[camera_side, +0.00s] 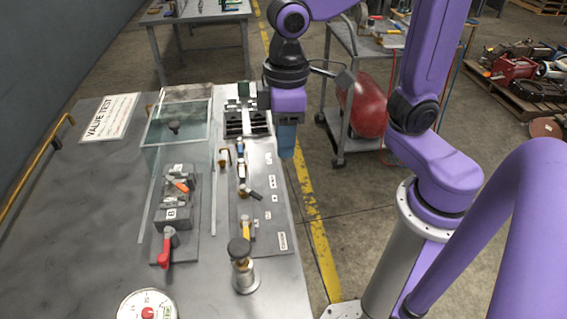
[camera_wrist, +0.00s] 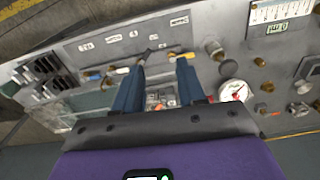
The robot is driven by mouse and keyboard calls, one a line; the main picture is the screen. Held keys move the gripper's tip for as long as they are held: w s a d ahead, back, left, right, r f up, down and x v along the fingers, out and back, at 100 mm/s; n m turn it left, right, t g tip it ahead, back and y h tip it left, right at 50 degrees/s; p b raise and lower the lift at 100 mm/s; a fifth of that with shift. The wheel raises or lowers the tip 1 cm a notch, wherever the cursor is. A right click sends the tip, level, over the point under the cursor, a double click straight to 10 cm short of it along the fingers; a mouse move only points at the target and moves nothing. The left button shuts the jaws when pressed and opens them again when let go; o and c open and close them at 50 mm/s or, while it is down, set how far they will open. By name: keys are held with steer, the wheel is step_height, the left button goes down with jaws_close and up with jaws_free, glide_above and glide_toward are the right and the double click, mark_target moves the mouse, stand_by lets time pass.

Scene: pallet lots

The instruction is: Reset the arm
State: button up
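My gripper (camera_side: 287,140) hangs from the purple arm over the right edge of the valve test bench (camera_side: 80,220). In the wrist view my gripper (camera_wrist: 158,78) shows two blue fingers spread well apart, with nothing held between them. Bench fittings show beyond and between the fingers. In the side view the fingers overlap, so their gap is hidden there. The fingers look clear of the labelled valve panel (camera_side: 270,230).
The bench carries a red-handled valve (camera_side: 168,245), an orange-handled valve (camera_side: 180,185), a clear guard (camera_side: 178,122), a dark-knobbed post (camera_side: 240,250) and a gauge (camera_side: 147,308). A cart (camera_side: 343,75) with a red tank (camera_side: 366,105) stands behind my arm.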

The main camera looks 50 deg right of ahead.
steer(key=s+d+f+n, duration=0.4)
steer(key=s+d, duration=0.4)
steer(key=s, duration=0.3)
steer(key=shift+d, duration=0.4)
